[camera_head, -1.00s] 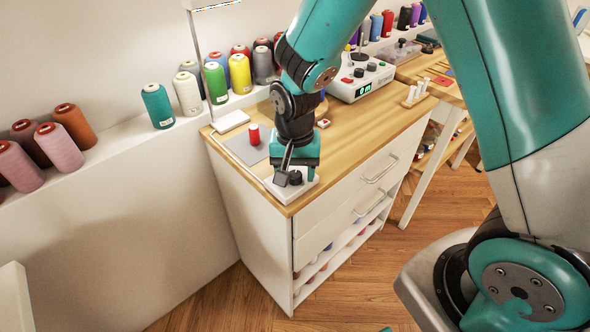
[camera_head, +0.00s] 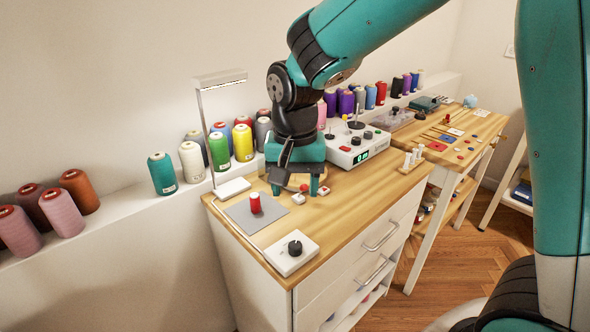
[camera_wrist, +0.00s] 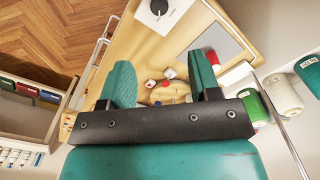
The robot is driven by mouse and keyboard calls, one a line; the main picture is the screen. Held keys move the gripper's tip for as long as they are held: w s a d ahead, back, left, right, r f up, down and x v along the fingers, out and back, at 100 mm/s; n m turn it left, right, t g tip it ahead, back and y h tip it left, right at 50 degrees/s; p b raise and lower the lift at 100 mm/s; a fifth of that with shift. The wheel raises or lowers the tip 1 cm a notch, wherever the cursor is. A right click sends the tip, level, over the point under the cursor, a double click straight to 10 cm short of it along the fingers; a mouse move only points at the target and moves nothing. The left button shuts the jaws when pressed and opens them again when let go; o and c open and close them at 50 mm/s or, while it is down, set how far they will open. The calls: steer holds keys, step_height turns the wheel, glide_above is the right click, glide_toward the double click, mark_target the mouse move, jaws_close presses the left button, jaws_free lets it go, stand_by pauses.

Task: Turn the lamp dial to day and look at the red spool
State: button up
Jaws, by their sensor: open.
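The lamp dial is a black knob (camera_head: 295,248) on a white box at the counter's near corner; it also shows at the top of the wrist view (camera_wrist: 158,6). Its day or night setting is too small to read. The red spool (camera_head: 255,203) stands upright on a grey mat (camera_head: 238,212); the wrist view shows it right of my fingers (camera_wrist: 212,57). The desk lamp (camera_head: 220,78) has a thin pole and a bar head on a white base. My gripper (camera_head: 295,187) is open and empty, above the counter, behind the dial and right of the spool.
Small red-and-white blocks (camera_head: 298,198) lie below my gripper. A white machine with a green display (camera_head: 355,146) stands behind. Thread cones (camera_head: 191,161) line the wall ledge. The counter's right front strip is clear.

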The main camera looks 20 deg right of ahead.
steer(key=shift+r, duration=1.25)
steer(key=s+a+r+n+y+p, duration=0.2)
steer(key=s+n, duration=0.4)
steer(key=s, duration=0.3)
steer(key=s+a+r+n+y+p, duration=0.2)
steer(key=s+r+n, duration=0.3)
steer(key=s, duration=0.4)
steer(key=shift+s+a+r+n, duration=0.2)
steer(key=shift+s+a+n, duration=0.2)
steer(key=shift+n, duration=0.3)
stand_by(1.7)
